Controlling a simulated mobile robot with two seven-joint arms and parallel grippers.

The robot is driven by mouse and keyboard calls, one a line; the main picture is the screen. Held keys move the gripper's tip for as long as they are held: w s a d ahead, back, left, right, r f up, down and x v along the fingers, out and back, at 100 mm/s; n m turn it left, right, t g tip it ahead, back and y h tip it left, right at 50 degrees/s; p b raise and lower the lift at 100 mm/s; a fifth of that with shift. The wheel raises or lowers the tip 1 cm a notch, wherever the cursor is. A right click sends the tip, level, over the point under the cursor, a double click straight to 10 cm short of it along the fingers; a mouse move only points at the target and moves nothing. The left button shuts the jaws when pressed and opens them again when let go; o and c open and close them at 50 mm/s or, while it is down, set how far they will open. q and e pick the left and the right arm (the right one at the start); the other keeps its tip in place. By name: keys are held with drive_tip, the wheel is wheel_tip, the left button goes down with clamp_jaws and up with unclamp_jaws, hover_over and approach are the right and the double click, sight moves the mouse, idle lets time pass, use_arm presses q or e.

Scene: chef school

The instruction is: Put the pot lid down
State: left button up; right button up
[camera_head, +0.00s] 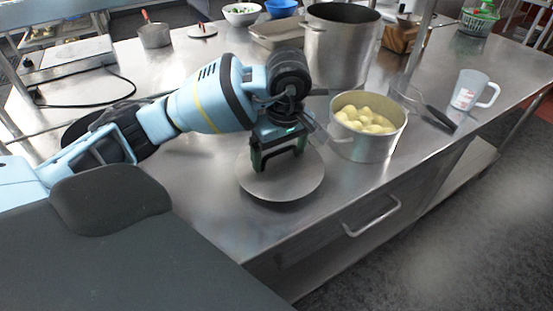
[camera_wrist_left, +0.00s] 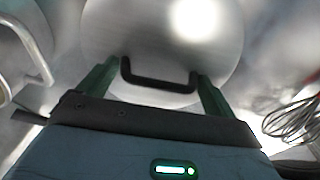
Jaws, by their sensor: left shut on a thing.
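The pot lid (camera_head: 285,188) is a round grey metal disc at the front of the steel counter, left of the pot. My left gripper (camera_head: 279,158) points down over it and is shut on its dark handle. In the left wrist view, the lid (camera_wrist_left: 160,35) fills the upper middle, and its handle (camera_wrist_left: 158,84) lies between the two green fingers. I cannot tell if the lid touches the counter or hangs just above it. The pot (camera_head: 362,146) stands open, with yellow potatoes (camera_head: 365,121) inside. My right gripper is not in view.
The steel counter (camera_head: 215,205) is bare around the lid. A large stockpot (camera_head: 338,55) and a tray (camera_head: 277,35) stand behind. The whisk's wires (camera_wrist_left: 292,120) show in the left wrist view.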

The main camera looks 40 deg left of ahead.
sight(277, 161)
use_arm(q)
drive_tip(key=shift+w+a, duration=0.1)
drive_tip(key=shift+a, duration=0.2)
drive_tip(key=f, duration=0.3)
drive_tip(key=shift+a, duration=0.35)
drive_tip(key=shift+w+f, duration=0.1)
drive_tip(key=shift+f, duration=0.2)
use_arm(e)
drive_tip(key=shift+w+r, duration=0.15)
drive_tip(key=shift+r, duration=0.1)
use_arm(q)
drive_tip(key=shift+f, duration=0.15)
drive_tip(key=o, duration=0.8)
drive_tip(key=shift+o, duration=0.2)
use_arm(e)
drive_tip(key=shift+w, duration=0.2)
